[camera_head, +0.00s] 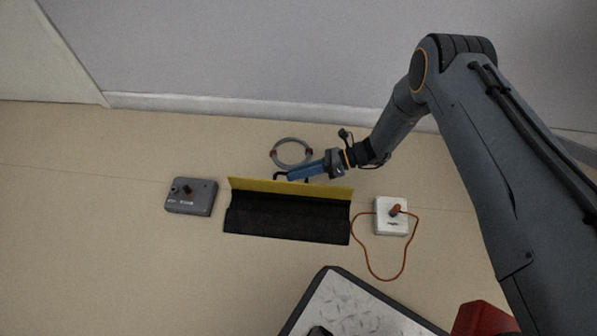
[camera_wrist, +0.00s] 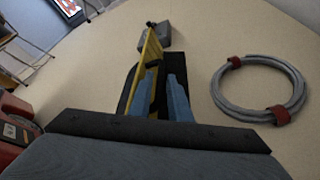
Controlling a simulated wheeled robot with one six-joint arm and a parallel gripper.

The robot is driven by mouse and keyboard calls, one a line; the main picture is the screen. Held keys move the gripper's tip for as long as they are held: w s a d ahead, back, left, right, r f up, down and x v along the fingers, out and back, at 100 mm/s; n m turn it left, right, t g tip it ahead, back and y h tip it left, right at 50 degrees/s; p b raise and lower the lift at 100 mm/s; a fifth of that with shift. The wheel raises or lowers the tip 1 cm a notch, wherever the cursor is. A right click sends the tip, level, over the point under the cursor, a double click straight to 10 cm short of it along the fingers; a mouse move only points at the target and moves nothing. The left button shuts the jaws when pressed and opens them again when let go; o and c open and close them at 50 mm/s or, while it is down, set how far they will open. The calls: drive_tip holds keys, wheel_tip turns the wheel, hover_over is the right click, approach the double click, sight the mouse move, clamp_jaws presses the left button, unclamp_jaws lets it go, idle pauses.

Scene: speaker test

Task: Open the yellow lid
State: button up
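The yellow lid (camera_head: 240,184) stands raised along the back edge of a long black box (camera_head: 285,222), whose dark inside shows. The lid also shows nearly edge-on in the wrist view (camera_wrist: 151,48). A black handle (camera_head: 279,177) sticks out from the lid's back side. My gripper (camera_head: 294,174) is behind the lid, at this handle, reaching in from the right. In the wrist view its two blue fingers (camera_wrist: 161,88) are apart, with something dark between them. I cannot tell whether they clamp the handle, as the fingers hide part of it.
A coiled grey cable (camera_head: 291,153) with red bands lies behind the lid. A grey box with a knob (camera_head: 190,196) is at the left. A white box (camera_head: 391,216) with an orange cord (camera_head: 367,262) is at the right. The beige surface is clear at the far left.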

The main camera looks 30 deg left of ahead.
drive_tip(key=p+v, duration=0.2)
drive_tip(key=v, duration=0.5)
drive_tip(key=shift+w+d, duration=0.2)
drive_tip(key=shift+d, duration=0.1)
drive_tip(key=shift+r, duration=0.25)
